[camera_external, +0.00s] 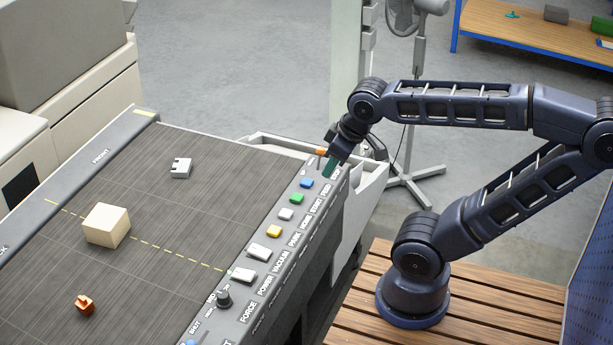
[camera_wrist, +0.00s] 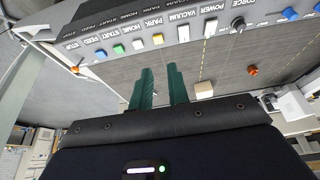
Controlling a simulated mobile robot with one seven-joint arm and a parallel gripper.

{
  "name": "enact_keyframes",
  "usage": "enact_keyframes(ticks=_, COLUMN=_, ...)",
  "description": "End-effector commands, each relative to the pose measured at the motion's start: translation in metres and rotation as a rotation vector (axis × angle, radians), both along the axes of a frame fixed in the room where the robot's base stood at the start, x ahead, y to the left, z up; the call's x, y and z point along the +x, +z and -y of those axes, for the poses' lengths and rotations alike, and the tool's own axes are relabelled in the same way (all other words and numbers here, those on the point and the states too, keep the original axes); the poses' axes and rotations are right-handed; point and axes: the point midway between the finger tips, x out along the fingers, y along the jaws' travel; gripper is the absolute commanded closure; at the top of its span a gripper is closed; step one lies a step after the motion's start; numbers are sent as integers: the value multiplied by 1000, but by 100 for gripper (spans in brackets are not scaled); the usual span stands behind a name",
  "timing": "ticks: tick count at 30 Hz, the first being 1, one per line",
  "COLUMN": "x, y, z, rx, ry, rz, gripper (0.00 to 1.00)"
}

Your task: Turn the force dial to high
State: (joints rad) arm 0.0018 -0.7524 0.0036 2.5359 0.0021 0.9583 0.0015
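The force dial (camera_external: 223,298) is a dark round knob near the bottom of the control strip, beside the label FORCE. In the wrist view the dial (camera_wrist: 238,24) is at the upper right, past the POWER switch. Its exact pointer setting is too small to read. My gripper (camera_external: 328,168) is at the far upper end of the strip, near the STOP and FEED labels, well away from the dial. In the wrist view my gripper's two green fingers (camera_wrist: 160,82) stand apart with nothing between them.
The control strip also carries a blue button (camera_external: 307,183), a green button (camera_external: 297,198), a yellow button (camera_external: 274,231) and white switches (camera_external: 243,275). A cream block (camera_external: 107,225), a grey piece (camera_external: 181,168) and an orange piece (camera_external: 85,304) lie on the dark table (camera_external: 165,245).

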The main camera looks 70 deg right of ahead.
Motion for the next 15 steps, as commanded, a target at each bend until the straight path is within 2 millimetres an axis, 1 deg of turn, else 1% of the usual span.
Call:
enact_keyframes(ticks=1, x=2, y=0, z=-1, rx=4, ry=-1, rz=-5, gripper=72)
enact_keyframes(ticks=4, x=12, y=-1, z=-7, rx=18, ry=-13, rz=-23, gripper=53)
enact_keyframes(ticks=5, x=17, y=-1, z=-10, rx=24, ry=-18, rz=-30, gripper=50)
enact_keyframes(ticks=11, x=54, y=-9, z=-37, rx=72, ry=-77, rz=-100, gripper=50)
enact_keyframes(ticks=15, x=79, y=-18, z=-60, rx=97, ry=-126, rz=-151, gripper=50)
